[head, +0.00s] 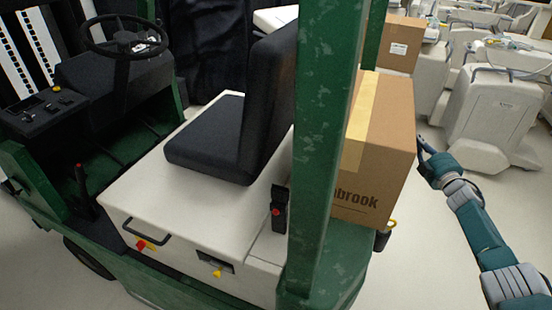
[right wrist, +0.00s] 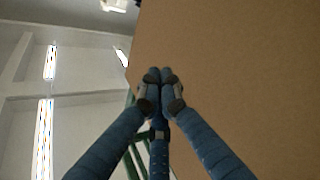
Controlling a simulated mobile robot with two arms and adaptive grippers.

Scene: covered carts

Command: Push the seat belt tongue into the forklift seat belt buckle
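The seat belt buckle (head: 279,207) is a black upright block with a red button. It stands on the pale deck beside the black forklift seat (head: 215,138), just left of the green post. I cannot make out the seat belt tongue in either view. My right gripper (head: 424,148) is at the right side of the cardboard box, away from the buckle. In the right wrist view its fingertips (right wrist: 161,75) are together, with nothing visible between them and the brown box face filling the right side behind. My left gripper is out of view.
The green post (head: 322,150) rises in front of the cardboard box (head: 378,150), between buckle and right arm. A smaller box (head: 400,45) stands behind. A steering wheel (head: 122,36) is at the upper left. Covered pale carts (head: 495,115) fill the right background. Floor near my right arm is clear.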

